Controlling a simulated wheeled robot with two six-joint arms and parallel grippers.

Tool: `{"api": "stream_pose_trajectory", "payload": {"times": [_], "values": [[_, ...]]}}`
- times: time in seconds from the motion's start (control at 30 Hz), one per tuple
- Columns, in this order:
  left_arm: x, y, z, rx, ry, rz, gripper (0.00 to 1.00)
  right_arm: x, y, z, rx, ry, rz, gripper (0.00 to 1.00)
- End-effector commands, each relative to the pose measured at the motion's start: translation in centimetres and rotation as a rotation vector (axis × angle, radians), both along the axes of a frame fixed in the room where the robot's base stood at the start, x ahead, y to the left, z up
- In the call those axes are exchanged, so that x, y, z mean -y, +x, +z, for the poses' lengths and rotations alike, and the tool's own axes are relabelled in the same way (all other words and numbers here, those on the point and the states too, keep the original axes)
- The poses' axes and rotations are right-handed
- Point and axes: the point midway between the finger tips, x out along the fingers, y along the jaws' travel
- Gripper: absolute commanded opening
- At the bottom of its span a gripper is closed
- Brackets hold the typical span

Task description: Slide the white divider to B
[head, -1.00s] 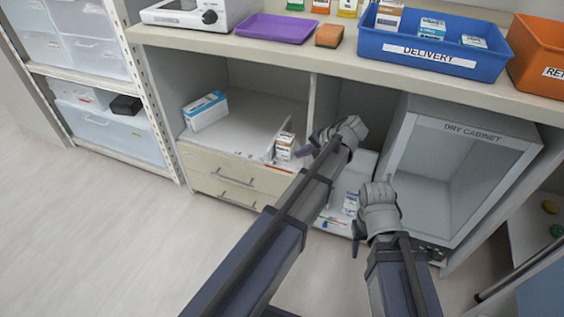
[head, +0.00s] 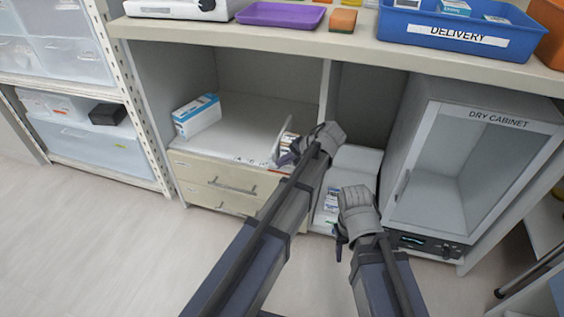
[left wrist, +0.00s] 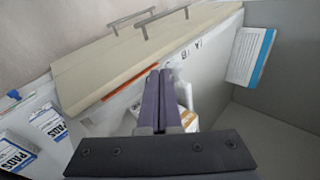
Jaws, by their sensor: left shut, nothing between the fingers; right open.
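The white divider (head: 283,132) is a thin upright panel on the shelf above the drawers, in the head view. My left gripper (head: 286,157) is shut and empty at the shelf's front edge, beside the divider's lower front end. I cannot tell if they touch. In the left wrist view its fingers (left wrist: 159,84) lie together, pointing toward the shelf front, where the letters A (left wrist: 198,43) and B (left wrist: 184,54) are marked. A small white box (head: 289,141) stands right of the divider, partly hidden by my gripper. My right gripper (head: 341,240) is open and empty, lower right.
A blue-and-white box (head: 197,116) lies at the shelf's left. An upright partition (head: 324,95) bounds the shelf at right. Boxes (head: 332,199) sit in the lower bay beside the dry cabinet (head: 440,180). Drawers (head: 226,180) with bar handles are below. The countertop (head: 280,38) overhangs.

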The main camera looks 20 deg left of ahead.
Motion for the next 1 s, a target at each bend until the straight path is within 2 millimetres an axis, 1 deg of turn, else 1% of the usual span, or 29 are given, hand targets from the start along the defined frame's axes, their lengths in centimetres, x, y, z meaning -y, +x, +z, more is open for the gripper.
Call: {"api": "stream_pose_trajectory", "payload": {"times": [0.4,0.47,0.57,0.7,0.8,0.9,1.0], "values": [[0.1,0.0,-0.1,0.000,0.000,-0.001,0.00,0.0,0.0,-0.1,0.000,0.000,0.000,0.50],[-0.2,0.0,-0.1,0.001,0.000,-0.001,0.00,0.0,0.0,-0.1,0.000,0.000,0.000,0.50],[-2.0,0.1,-0.1,0.001,0.000,0.003,0.00,0.0,0.0,-0.1,0.000,0.000,0.000,0.50],[-5.7,0.1,-0.1,0.001,0.000,0.004,0.00,0.0,0.0,-0.1,0.000,0.000,0.000,0.50],[-7.8,0.3,-0.1,0.000,-0.001,0.002,0.00,0.0,0.0,-0.1,0.000,0.000,0.000,0.50],[-9.2,0.3,-0.1,0.000,-0.001,0.001,0.00,0.0,0.0,-0.1,0.000,0.000,0.000,0.50],[-9.9,0.4,-0.1,0.001,0.000,-0.001,0.00,0.0,0.0,-0.1,0.000,0.000,0.000,0.50]]}}
